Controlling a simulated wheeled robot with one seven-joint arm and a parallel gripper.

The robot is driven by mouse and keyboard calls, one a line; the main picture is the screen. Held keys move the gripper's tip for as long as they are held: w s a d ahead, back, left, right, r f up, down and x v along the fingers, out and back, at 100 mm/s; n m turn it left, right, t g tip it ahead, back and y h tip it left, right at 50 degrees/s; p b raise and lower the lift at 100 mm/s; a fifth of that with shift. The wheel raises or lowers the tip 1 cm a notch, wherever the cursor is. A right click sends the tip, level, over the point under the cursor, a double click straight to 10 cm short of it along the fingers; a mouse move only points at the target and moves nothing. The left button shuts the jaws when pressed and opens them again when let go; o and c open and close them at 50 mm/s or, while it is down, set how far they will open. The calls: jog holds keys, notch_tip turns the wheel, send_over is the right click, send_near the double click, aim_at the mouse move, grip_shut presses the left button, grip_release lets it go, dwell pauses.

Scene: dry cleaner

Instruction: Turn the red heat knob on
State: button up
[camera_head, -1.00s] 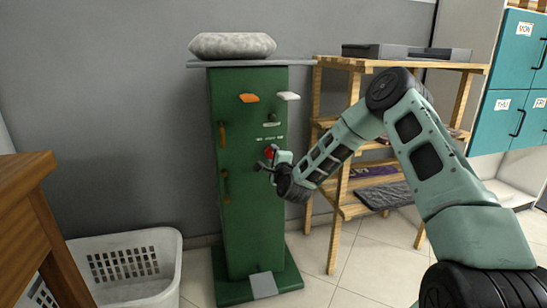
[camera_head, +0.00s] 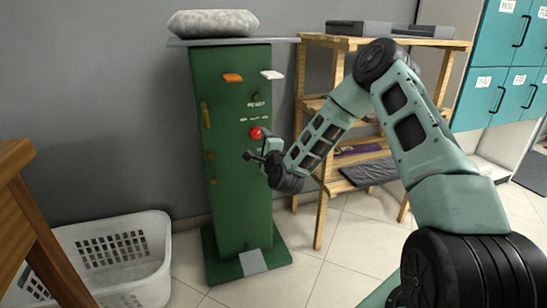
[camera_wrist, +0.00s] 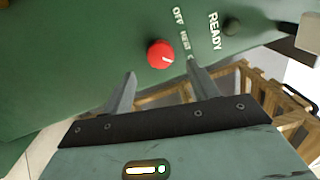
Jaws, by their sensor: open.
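The red heat knob (camera_head: 256,133) sits on the front of the green cabinet (camera_head: 230,200), below the READY lettering. In the wrist view the round red knob (camera_wrist: 161,54) shows a pale pointer line, with OFF and other lettering to its right. My gripper (camera_head: 252,153) is open in front of the cabinet, just below the knob. In the wrist view my gripper's two fingers (camera_wrist: 160,80) are spread, and the knob appears beyond and between their tips. Nothing is held. I see no contact with the knob.
An orange lever (camera_head: 233,77) and a white lever (camera_head: 272,75) stick out above the knob. Handles (camera_head: 205,115) are on the cabinet's left side. A wooden shelf (camera_head: 320,220) stands close on the right, behind my arm. A white basket (camera_head: 150,270) is at lower left.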

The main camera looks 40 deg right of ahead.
jog(key=p+v, duration=0.1)
jog(key=v, duration=1.1)
jog(key=shift+s, duration=0.25)
